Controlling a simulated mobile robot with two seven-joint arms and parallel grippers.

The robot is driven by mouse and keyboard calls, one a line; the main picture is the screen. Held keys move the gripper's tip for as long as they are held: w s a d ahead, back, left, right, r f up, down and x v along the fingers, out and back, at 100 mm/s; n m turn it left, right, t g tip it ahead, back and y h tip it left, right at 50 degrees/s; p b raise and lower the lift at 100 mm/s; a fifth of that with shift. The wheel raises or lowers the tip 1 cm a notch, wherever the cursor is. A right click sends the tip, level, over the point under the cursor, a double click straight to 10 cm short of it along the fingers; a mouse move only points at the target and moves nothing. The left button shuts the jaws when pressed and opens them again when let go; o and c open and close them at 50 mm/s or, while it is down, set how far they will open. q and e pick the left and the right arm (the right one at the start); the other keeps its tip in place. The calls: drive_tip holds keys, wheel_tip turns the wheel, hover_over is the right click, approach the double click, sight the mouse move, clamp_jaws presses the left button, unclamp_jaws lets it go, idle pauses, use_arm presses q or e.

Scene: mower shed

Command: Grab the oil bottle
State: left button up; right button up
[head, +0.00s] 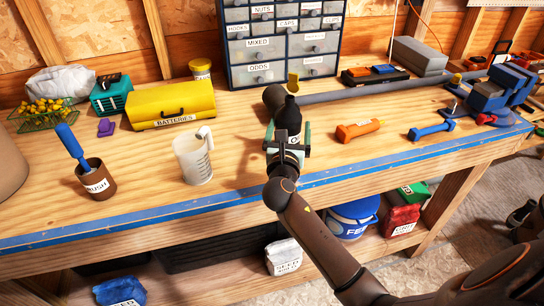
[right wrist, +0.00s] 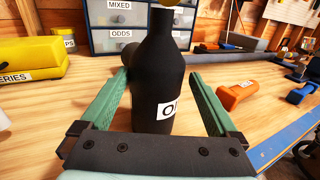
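The oil bottle (head: 289,113) is black with a white label, partly readable as "O…", and stands upright on the workbench, with a yellow piece at its top. In the right wrist view the bottle (right wrist: 158,75) rises between the green fingers. My right gripper (head: 287,142) is open at the near side of the bottle and hides its lower part in the head view. In the wrist view there is a gap between the bottle and each finger. My left gripper is not in view.
A measuring jug (head: 194,158), yellow batteries box (head: 172,104) and brush cup (head: 97,180) stand to the left. An orange tool (head: 359,130) lies close on the right. A dark pipe (head: 380,90) and drawer cabinet (head: 283,45) are behind. The bench front between jug and gripper is clear.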

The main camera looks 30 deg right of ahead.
sight(292, 108)
drive_tip(key=c, duration=1.4)
drive_tip(key=shift+r, duration=0.2)
drive_tip(key=shift+w+d+r+p, duration=0.1)
drive_tip(key=shift+r+p, duration=0.15)
drive_tip(key=shift+r, duration=0.55)
drive_tip(key=shift+d+r+p, duration=0.15)
drive_tip(key=shift+r+p, duration=0.1)
drive_tip(key=shift+r, duration=0.5)
drive_tip(key=shift+w+d+r+p, duration=0.1)
drive_tip(key=shift+r+p, duration=0.15)
drive_tip(key=shift+r, duration=0.55)
drive_tip(key=shift+d+r+p, duration=0.15)
drive_tip(key=shift+r+p, duration=0.05)
drive_tip(key=shift+r, duration=0.85)
drive_tip(key=shift+d+r+p, duration=0.1)
drive_tip(key=shift+r+p, duration=0.1)
drive_tip(key=shift+r, duration=0.85)
drive_tip(key=shift+r, duration=0.15)
